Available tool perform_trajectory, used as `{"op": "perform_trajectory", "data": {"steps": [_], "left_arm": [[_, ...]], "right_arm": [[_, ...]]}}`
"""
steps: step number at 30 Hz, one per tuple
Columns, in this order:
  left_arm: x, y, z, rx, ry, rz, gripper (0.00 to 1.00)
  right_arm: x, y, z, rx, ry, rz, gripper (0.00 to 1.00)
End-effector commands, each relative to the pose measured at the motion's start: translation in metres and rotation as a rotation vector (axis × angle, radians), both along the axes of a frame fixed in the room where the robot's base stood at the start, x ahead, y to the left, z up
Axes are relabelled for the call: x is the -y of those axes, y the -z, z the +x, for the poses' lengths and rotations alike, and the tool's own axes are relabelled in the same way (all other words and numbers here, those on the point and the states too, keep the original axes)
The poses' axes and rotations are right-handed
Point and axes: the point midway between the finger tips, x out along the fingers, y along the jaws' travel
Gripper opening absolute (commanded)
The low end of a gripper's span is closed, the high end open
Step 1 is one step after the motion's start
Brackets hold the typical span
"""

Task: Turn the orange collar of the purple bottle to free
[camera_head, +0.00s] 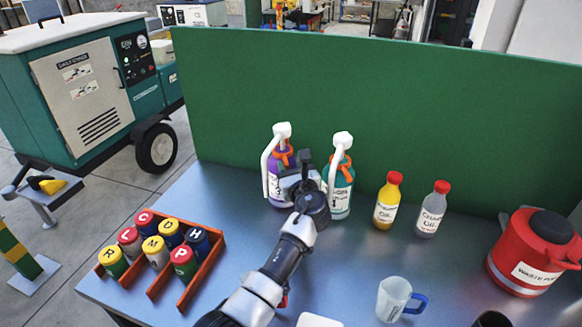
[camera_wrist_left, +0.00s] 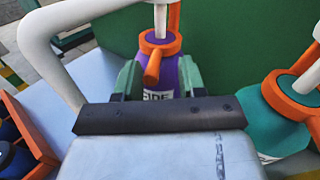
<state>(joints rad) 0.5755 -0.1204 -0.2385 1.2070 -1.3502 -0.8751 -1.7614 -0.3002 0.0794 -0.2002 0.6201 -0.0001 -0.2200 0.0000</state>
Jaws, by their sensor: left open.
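The purple bottle (camera_head: 273,184) stands at the back of the table by the green panel, with a white pump head and spout. Its orange collar (camera_wrist_left: 161,44) sits around the neck in the left wrist view, with a short orange lever pointing towards the camera. My right gripper is not in view.
A teal bottle (camera_head: 340,192) with its own orange collar stands close on the right. A yellow bottle (camera_head: 386,207), a clear bottle (camera_head: 430,215), a red waste container (camera_head: 522,268) and a mug (camera_head: 393,297) are further right. An orange rack (camera_head: 207,265) of lidded jars is at left.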

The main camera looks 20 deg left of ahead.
Motion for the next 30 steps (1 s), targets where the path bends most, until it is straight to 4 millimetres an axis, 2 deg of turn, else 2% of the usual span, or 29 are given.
{"op": "perform_trajectory", "data": {"steps": [5,10,18,23,30], "left_arm": [[0.011,-0.004,-0.016,-0.002,0.002,-0.002,0.40],[0.031,-0.005,-0.046,-0.003,0.002,-0.002,0.40],[0.054,-0.002,-0.082,-0.002,0.001,0.000,0.40],[0.059,0.000,-0.089,-0.001,0.000,0.000,0.40],[0.059,0.000,-0.090,-0.001,0.000,-0.001,0.40]], "right_arm": [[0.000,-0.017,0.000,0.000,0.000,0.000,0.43],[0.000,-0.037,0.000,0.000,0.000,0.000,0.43],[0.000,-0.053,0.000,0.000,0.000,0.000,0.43],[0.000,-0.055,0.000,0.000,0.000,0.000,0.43],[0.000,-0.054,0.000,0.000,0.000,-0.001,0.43]]}}
